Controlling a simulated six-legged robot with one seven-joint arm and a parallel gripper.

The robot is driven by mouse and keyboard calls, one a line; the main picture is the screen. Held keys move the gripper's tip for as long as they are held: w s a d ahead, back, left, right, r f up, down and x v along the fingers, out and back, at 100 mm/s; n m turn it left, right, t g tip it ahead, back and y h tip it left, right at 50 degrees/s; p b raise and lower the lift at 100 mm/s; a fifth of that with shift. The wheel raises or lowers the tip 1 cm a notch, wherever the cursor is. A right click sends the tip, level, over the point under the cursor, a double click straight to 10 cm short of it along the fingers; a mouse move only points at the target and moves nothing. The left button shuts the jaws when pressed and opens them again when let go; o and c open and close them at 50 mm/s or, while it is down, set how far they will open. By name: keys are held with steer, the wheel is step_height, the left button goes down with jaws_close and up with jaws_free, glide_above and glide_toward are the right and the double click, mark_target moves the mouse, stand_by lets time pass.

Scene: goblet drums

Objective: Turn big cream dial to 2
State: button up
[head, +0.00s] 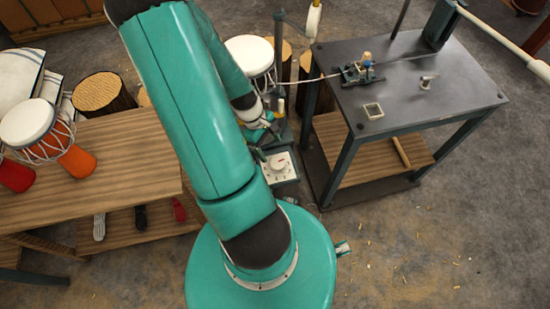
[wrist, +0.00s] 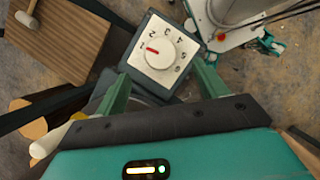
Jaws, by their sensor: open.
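The big cream dial (wrist: 159,53) is a round knob on a pale plate with numbers 1 to 6, set on a dark grey box. Its short red mark points to the left of the wrist view, near the 1. The dial also shows in the head view (head: 279,166), just right of my arm. My gripper (wrist: 161,70) is open, with one green finger on the left and one on the right below the dial plate. No contact with the dial shows. In the head view my gripper (head: 264,132) is small and partly hidden by my arm.
A dark metal workbench (head: 440,92) with small fixtures stands right of the dial. A wooden table (head: 120,150) with a goblet drum (head: 35,128) is at left. Log stools and another drum (head: 250,55) stand behind. Open floor lies at front right.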

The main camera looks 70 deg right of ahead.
mark_target(277, 161)
steer(key=x, duration=0.7)
steer(key=shift+f, duration=0.3)
steer(key=c, duration=1)
steer(key=shift+m, duration=0.3)
steer(key=m+y, duration=0.1)
steer(key=m, duration=0.2)
steer(key=shift+s+d+t, duration=0.1)
steer(key=shift+d+t, duration=0.05)
steer(key=shift+t, duration=0.25)
steer(key=shift+m+t+y, duration=0.5)
steer(key=shift+m+y, duration=0.2)
steer(key=shift+m, duration=1.4)
